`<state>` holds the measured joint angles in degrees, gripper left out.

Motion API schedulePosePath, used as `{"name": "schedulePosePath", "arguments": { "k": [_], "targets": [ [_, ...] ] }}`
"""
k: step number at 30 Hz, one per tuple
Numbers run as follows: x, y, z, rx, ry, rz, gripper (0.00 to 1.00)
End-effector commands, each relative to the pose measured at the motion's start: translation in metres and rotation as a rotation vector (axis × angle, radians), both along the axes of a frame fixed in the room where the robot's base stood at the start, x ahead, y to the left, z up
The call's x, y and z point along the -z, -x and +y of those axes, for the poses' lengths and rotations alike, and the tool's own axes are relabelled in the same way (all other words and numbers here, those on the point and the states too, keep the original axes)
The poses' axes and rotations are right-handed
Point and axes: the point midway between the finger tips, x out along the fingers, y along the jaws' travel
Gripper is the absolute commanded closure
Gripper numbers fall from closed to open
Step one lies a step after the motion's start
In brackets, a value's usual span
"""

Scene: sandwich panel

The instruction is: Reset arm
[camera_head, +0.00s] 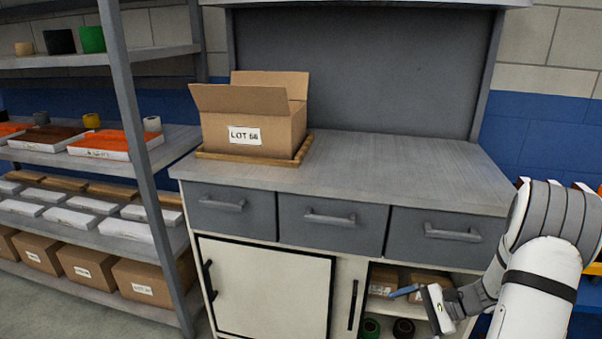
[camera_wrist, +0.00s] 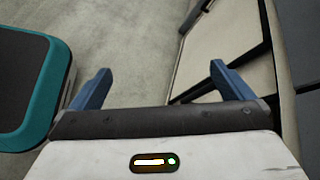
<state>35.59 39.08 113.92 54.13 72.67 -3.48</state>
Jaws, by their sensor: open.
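My gripper (camera_head: 418,300) is at the lower right of the head view, low in front of the cabinet's open shelf bay. In the wrist view its two blue fingers (camera_wrist: 160,78) stand wide apart with nothing between them. My white and grey arm reaches down from the right edge of the head view and hides part of the cabinet's right side.
The cabinet (camera_head: 400,175) has three shut drawers and a pale door (camera_head: 262,290). An open-flapped carton (camera_head: 250,128) marked LOT sits on a wooden tray (camera_head: 304,148) on its top. The bay holds small boxes (camera_head: 382,280). A loaded shelf rack (camera_head: 140,140) stands left.

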Motion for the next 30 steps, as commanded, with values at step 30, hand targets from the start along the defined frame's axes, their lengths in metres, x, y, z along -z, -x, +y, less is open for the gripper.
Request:
{"name": "schedulePosePath", "arguments": {
  "k": [30],
  "targets": [
    [-0.364,0.176,0.107,-1.001,1.071,-0.604,0.00]
  ]
}}
